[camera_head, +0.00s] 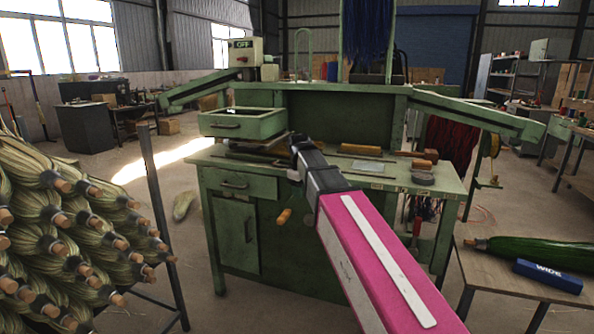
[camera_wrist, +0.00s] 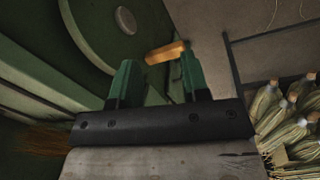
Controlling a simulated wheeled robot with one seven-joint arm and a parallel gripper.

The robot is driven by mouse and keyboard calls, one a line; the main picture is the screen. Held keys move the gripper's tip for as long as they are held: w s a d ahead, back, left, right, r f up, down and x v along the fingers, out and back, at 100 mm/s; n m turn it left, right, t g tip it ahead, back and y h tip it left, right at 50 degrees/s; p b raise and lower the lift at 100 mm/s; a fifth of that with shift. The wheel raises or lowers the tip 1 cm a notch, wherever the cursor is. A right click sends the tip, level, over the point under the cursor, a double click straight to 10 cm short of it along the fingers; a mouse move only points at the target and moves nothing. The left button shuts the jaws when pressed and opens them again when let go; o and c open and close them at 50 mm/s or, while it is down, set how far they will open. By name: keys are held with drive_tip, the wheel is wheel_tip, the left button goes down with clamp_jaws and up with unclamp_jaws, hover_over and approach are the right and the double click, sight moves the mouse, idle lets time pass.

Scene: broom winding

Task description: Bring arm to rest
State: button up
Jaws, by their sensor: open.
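My arm (camera_head: 370,255), with its pink cover, reaches forward to the green winding bench (camera_head: 234,230). My gripper is not clearly visible in the head view. In the wrist view my gripper (camera_wrist: 160,72) is open, with two green fingers apart. A wooden handle (camera_wrist: 165,52) shows near the fingertips, between them in the picture; I cannot tell whether it touches a finger. A similar orange-brown handle (camera_head: 284,216) sticks out at the bench front in the head view, below the end of my arm. A green curved part (camera_wrist: 85,35) lies at the upper left of the wrist view.
Stacked broom bundles (camera_head: 70,230) fill the left, beside a dark metal post (camera_head: 163,215). A side table (camera_head: 500,272) at the right holds a blue box (camera_head: 548,276) and a green broom (camera_head: 540,252). Open floor lies between the bundles and the bench.

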drive_tip(key=s+d+f+m, duration=0.3)
drive_tip(key=s+d+f, duration=0.2)
drive_tip(key=f, duration=0.5)
drive_tip(key=s+d+f+m+g, duration=0.1)
drive_tip(key=s+d+f+m, duration=0.3)
drive_tip(key=f, duration=0.6)
drive_tip(key=s+d+f+m, duration=0.3)
drive_tip(key=s+d+f, duration=0.5)
drive_tip(key=f, duration=0.3)
drive_tip(key=shift+s+d+y, duration=0.15)
drive_tip(key=shift+s+y, duration=0.25)
drive_tip(key=shift+s, duration=0.1)
